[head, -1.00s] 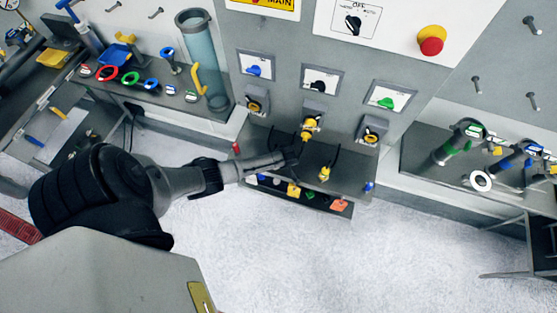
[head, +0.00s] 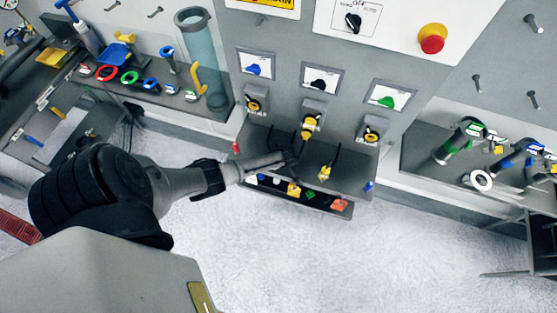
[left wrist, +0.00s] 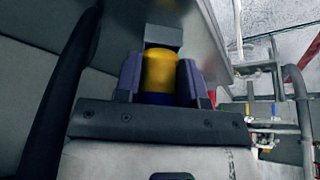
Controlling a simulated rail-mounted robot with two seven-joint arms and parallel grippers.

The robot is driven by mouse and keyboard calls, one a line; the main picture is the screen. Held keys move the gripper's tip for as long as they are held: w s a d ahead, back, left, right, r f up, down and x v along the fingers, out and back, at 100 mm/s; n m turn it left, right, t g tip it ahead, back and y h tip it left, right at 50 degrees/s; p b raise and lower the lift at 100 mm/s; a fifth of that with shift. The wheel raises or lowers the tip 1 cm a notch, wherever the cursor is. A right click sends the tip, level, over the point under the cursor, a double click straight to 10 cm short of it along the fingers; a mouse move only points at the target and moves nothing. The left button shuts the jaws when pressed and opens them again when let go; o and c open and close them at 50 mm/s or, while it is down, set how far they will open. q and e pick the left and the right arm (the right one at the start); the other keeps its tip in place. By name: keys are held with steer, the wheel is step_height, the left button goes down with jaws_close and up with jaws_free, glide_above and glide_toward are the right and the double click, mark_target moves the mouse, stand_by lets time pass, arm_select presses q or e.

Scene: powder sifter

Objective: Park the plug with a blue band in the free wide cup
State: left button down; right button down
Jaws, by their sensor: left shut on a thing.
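My left gripper (head: 286,158) is over the left part of the dark shelf (head: 345,178) below the grey panel. In the left wrist view it is shut on a yellow plug (left wrist: 158,75), held between the two fingers. A second yellow plug (head: 324,173) with a black cable is on the shelf to the right. Another yellow plug (head: 309,127) sits at the panel's middle socket. I cannot make out the wide cups; the arm may hide part of the shelf. My right gripper is not in view.
Sockets (head: 370,130) line the panel under blue, black and green switches. A small red thing (head: 236,147) and a blue thing (head: 368,186) mark the shelf's ends. Coloured pieces (head: 340,205) lie in the lower tray. Side benches hold tools. The floor in front is clear.

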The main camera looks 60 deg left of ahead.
arm_select(q)
steer(key=shift+f, duration=0.15)
steer(key=c, duration=0.6)
jaws_free()
steer(key=shift+c, duration=0.2)
steer(key=p+v, duration=0.1)
steer(key=v, duration=1.2)
steer(key=shift+d+r+p, duration=0.2)
steer(key=shift+r+p, duration=0.15)
steer(key=s+d+r+m+t+h+p, duration=0.3)
steer(key=s+d+r+m+h+p, duration=0.1)
steer(key=s+d+r+m, duration=1.4)
steer(key=shift+r+m+h, duration=0.25)
steer(key=shift+m+h, duration=0.15)
steer(key=shift+m, duration=0.3)
